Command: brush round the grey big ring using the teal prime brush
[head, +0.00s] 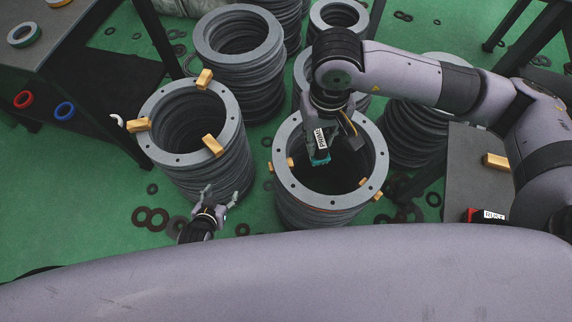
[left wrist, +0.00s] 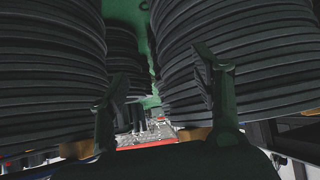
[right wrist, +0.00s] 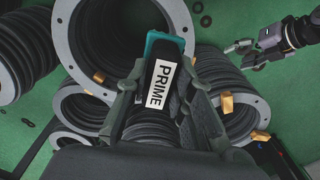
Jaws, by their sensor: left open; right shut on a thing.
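My right gripper (head: 333,142) is shut on the teal prime brush (head: 320,157), which has a white label. In the right wrist view the brush (right wrist: 160,75) sits between the fingers, its label reading PRIME. In the head view the brush appears over the opening of the front middle cylinder, inside the outline of its grey big ring (head: 330,203). I cannot tell whether the bristles touch the ring. Small gold blocks sit around that ring. My left gripper (head: 217,203) is open and empty, low between the two front cylinders. It also shows in the right wrist view (right wrist: 243,55).
Another flanged cylinder (head: 150,140) with gold blocks stands at left; more stand behind. A dark table (head: 30,60) at left holds coloured rings. A grey surface (head: 470,165) at right carries a gold block and a red thing labelled RUST (head: 472,214). Dark rings litter the green floor.

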